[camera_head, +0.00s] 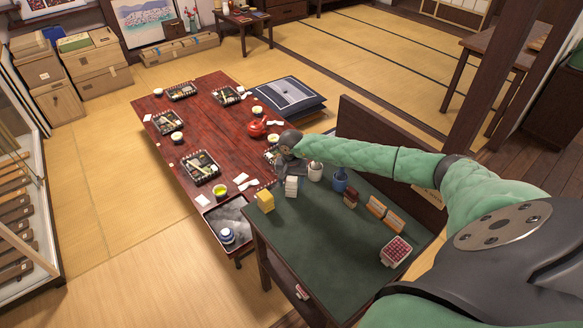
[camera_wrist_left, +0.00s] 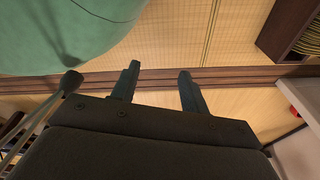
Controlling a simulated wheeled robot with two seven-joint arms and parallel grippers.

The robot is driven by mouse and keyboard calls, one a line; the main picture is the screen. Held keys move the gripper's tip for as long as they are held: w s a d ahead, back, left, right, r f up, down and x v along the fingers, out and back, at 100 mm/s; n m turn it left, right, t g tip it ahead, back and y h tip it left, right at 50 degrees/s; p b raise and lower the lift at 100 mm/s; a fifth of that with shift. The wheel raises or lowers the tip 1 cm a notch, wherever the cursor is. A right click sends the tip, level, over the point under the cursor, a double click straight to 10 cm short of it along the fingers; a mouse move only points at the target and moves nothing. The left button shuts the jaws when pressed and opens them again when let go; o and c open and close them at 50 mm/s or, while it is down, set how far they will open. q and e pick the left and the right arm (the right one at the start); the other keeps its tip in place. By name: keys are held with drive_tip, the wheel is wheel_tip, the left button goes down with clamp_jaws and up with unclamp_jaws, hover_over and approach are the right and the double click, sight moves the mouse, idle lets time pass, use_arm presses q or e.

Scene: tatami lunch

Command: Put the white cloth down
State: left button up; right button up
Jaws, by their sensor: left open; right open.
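My right gripper (camera_head: 283,165) is at the far left edge of the green-topped stand (camera_head: 325,245), beside the red table. Its fingers are small and partly hidden in the head view, and I see no cloth clearly between them. A small white folded block (camera_head: 291,187), which could be the white cloth, is on the stand just below that gripper. Other small white cloths or papers lie on the red table, one near the front left (camera_head: 202,201) and one by the near right edge (camera_head: 241,178). My left gripper (camera_wrist_left: 158,72) is open and empty over tatami in the left wrist view.
The stand also carries a yellow block (camera_head: 265,201), a white cup (camera_head: 315,172), a blue cup (camera_head: 340,181) and a red-filled box (camera_head: 396,251). The red table (camera_head: 190,135) holds several meal trays and a red teapot (camera_head: 256,129). The stand's middle is clear.

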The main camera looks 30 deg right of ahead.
sight(292, 179)
wheel_tip(292, 179, up, 4)
drive_tip(key=shift+w+d+f+b, duration=0.1)
drive_tip(key=shift+b, duration=1)
wheel_tip(292, 179, up, 4)
drive_tip(key=shift+r+b, duration=0.1)
drive_tip(key=shift+b, duration=0.8)
use_arm(q)
drive_tip(key=w+d+r, duration=0.3)
drive_tip(key=w+r, duration=0.2)
drive_tip(key=w, duration=0.2)
drive_tip(key=shift+w+d+r, duration=0.3)
drive_tip(key=shift+d+r, duration=0.05)
use_arm(e)
drive_tip(key=shift+r, duration=0.9)
use_arm(q)
drive_tip(key=shift+s, duration=0.1)
use_arm(e)
drive_tip(key=shift+f, duration=0.1)
